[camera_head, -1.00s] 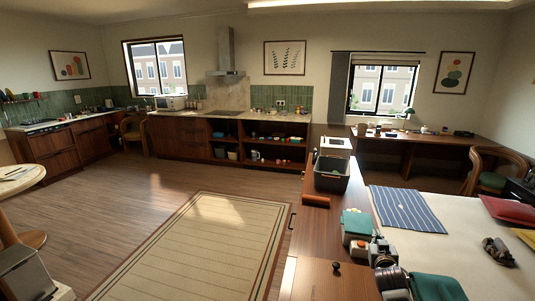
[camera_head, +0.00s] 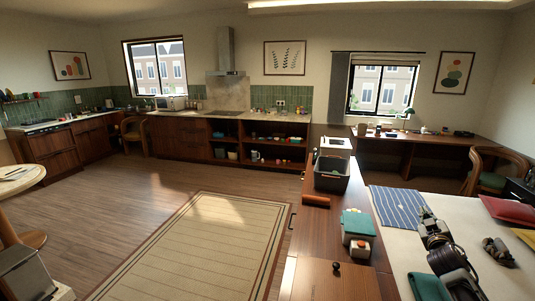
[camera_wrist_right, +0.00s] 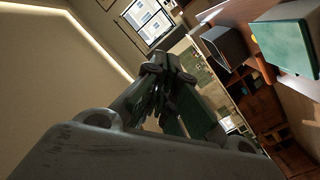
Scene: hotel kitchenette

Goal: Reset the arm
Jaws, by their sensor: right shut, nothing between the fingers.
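My right gripper (camera_head: 425,215) is in the head view, over the bed-like white surface at the right edge of the striped blue cloth. Its arm comes up from the bottom right. In the right wrist view its dark fingers (camera_wrist_right: 166,72) are together with nothing between them. It is apart from the green-lidded box (camera_head: 355,222) on the wooden counter, which lies to its left. My left gripper is not in view.
The wooden counter (camera_head: 318,228) holds a dark crate (camera_head: 331,174), a brown roll (camera_head: 316,200) and a small white-and-orange item (camera_head: 360,248). The striped cloth (camera_head: 396,208), a red cushion (camera_head: 508,209) and a dark object (camera_head: 498,252) lie on the white surface. The floor rug is clear.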

